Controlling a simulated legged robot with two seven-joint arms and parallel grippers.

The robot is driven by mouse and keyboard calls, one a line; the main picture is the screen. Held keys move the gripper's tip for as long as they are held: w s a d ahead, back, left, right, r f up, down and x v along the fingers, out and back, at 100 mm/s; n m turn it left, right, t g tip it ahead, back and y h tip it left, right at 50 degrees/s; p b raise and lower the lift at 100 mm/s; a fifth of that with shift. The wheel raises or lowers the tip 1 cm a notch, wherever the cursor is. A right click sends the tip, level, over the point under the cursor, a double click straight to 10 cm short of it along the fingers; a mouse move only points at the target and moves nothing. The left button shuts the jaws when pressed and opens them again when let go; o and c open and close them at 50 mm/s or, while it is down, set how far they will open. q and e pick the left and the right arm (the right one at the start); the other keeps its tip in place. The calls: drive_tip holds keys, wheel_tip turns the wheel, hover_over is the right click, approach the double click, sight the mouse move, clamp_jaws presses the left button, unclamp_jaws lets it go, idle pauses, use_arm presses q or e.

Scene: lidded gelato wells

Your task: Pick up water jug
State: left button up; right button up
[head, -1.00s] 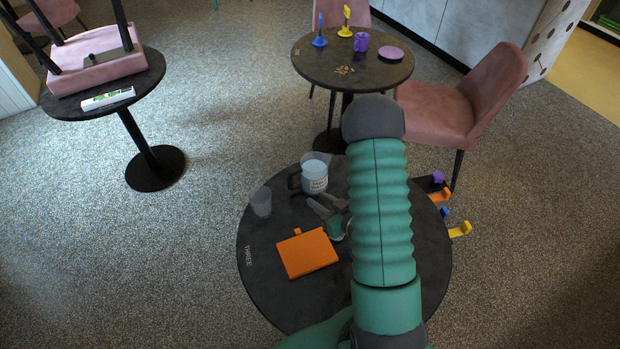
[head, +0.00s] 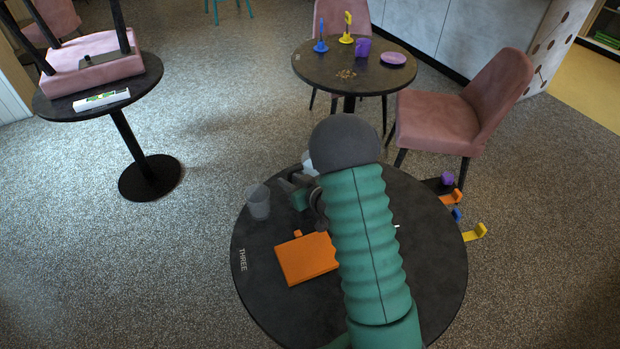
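The water jug (head: 310,165) is almost wholly hidden behind my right arm; only a pale bit of it shows at the far side of the near round table (head: 265,285). My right gripper (head: 288,184) is at the jug's left side, where its handle showed earlier. Its fingers are small and partly covered by my arm, so I cannot tell whether they are open or shut, or whether they touch the handle. My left gripper is not in view.
A clear cup (head: 259,202) stands just left of my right gripper. An orange board-like item (head: 306,258) lies nearer on the same table. Another round table (head: 330,80) stands behind.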

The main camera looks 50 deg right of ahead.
drive_tip(key=shift+w+d+f, duration=0.15)
drive_tip(key=shift+w, duration=0.1)
clamp_jaws()
idle(1.3)
